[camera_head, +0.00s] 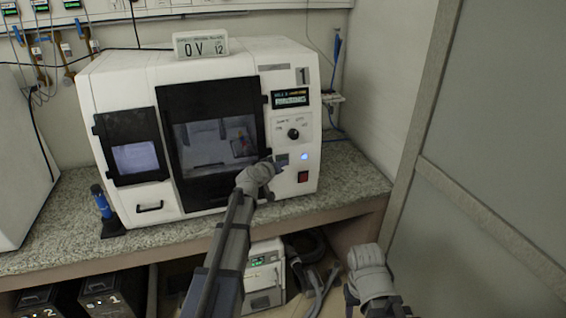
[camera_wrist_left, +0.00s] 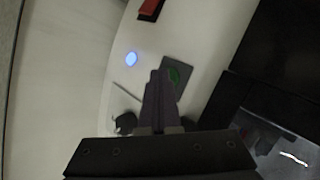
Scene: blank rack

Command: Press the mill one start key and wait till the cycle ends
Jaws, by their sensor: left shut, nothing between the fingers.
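Mill one (camera_head: 218,65) is the white machine on the counter, with a "1" label (camera_head: 303,75) at its upper right. Its door window is closed and dark.
A blue lamp (camera_head: 304,156) is lit beside the key, above a red switch (camera_head: 303,177); a black knob (camera_head: 293,134) is higher up. A display box (camera_head: 200,44) stands on the mill. A blue-handled tool (camera_head: 102,203) stands left. A grey partition (camera_head: 500,150) bounds the right side.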

